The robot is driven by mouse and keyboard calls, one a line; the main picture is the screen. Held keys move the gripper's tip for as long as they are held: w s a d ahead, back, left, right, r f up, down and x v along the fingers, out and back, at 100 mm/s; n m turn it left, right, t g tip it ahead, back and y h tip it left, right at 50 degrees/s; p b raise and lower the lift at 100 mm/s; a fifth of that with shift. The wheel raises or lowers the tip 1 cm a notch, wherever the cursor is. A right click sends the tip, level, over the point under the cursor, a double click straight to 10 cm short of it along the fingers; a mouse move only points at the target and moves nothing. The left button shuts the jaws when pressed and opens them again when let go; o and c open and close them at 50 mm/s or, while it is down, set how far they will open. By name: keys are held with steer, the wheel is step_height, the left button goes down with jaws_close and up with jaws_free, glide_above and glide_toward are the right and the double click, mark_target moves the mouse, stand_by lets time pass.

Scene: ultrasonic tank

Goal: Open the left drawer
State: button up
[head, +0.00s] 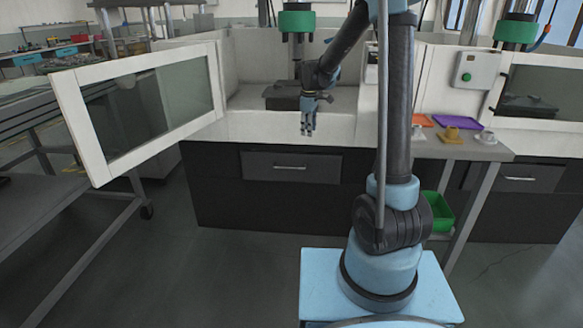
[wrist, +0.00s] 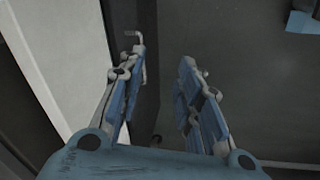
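The left drawer (head: 262,173) is a dark grey front panel in the black cabinet below the white machine. It looks closed, with a slim metal bar handle (head: 290,167). My gripper (head: 308,124) points down in front of the machine's white ledge, above the drawer and a little right of the handle in the head view. In the wrist view my gripper (wrist: 158,66) has its two fingers spread, with nothing between them. A pale metal handle (wrist: 134,34) shows just past the left fingertip; the left finger hides part of it.
An open white-framed glass door (head: 140,100) swings out at the left. A grey side table (head: 465,150) with small trays and cups stands at the right, near a green bin (head: 439,212). Another drawer (head: 530,178) is further right. The floor before the left drawer is clear.

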mark_target(292, 168)
steer(key=w+a+f+n, duration=0.3)
steer(key=w+a+f, duration=0.4)
steer(key=a+f, duration=0.1)
steer(key=w+f, duration=0.1)
steer(key=f, duration=0.4)
steer(key=w+f, duration=0.1)
steer(key=f, duration=0.5)
steer(key=w+f, duration=0.1)
steer(key=f, duration=0.4)
steer(key=shift+w+d+f, duration=0.25)
steer(key=shift+f, duration=0.1)
steer(key=shift+c, duration=0.2)
